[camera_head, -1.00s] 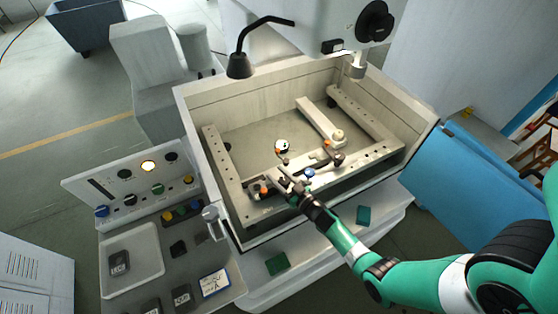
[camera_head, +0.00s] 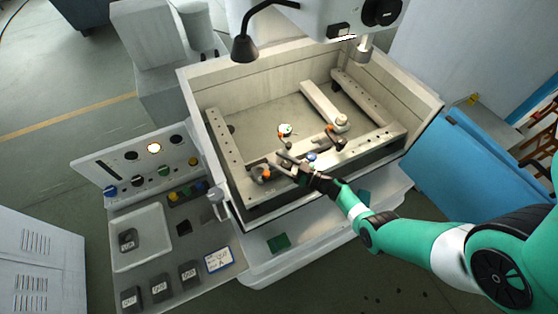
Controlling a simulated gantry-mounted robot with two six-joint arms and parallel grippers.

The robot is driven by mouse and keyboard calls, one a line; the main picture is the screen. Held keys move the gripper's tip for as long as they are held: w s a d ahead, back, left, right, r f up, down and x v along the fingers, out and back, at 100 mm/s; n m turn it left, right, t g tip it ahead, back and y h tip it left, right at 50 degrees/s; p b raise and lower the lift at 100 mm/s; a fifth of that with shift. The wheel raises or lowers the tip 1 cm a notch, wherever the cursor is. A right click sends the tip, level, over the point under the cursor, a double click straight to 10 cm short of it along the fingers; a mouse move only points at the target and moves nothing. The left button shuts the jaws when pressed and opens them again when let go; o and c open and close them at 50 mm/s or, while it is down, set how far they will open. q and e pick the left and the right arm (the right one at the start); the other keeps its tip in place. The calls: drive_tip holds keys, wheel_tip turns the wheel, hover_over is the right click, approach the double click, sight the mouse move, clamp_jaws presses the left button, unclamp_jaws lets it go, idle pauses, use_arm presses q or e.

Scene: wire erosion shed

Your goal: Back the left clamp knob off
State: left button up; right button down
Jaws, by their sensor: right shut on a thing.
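The machine's open work tank (camera_head: 222,185) holds a pale frame with two clamps along its front rail (camera_head: 365,147). The left clamp (camera_head: 262,174) has an orange part and lies by the front left corner. The right clamp (camera_head: 334,139) stands further right, apart from my gripper. My right gripper (camera_head: 281,162) reaches in over the front wall, with its dark fingers at the left clamp. It is shut on the left clamp knob, which the fingers mostly hide. My left gripper is not in view.
A black lamp (camera_head: 245,48) hangs over the back left of the tank, and a nozzle (camera_head: 363,48) over the back right. A control panel (camera_head: 140,165) and a tray (camera_head: 140,235) with dark blocks stand left. A blue panel (camera_head: 450,175) is at right.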

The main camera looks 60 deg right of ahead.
drive_tip(key=shift+r, duration=0.2)
drive_tip(key=c, duration=0.7)
unclamp_jaws()
drive_tip(key=o, duration=0.4)
drive_tip(key=shift+f, duration=0.15)
drive_tip(key=shift+s, duration=0.1)
drive_tip(key=s+p, duration=0.1)
drive_tip(key=s, duration=0.6)
drive_tip(key=s+a+p, duration=0.1)
drive_tip(key=s, duration=0.3)
drive_tip(key=shift+s+p, duration=0.25)
drive_tip(key=shift+p, duration=0.05)
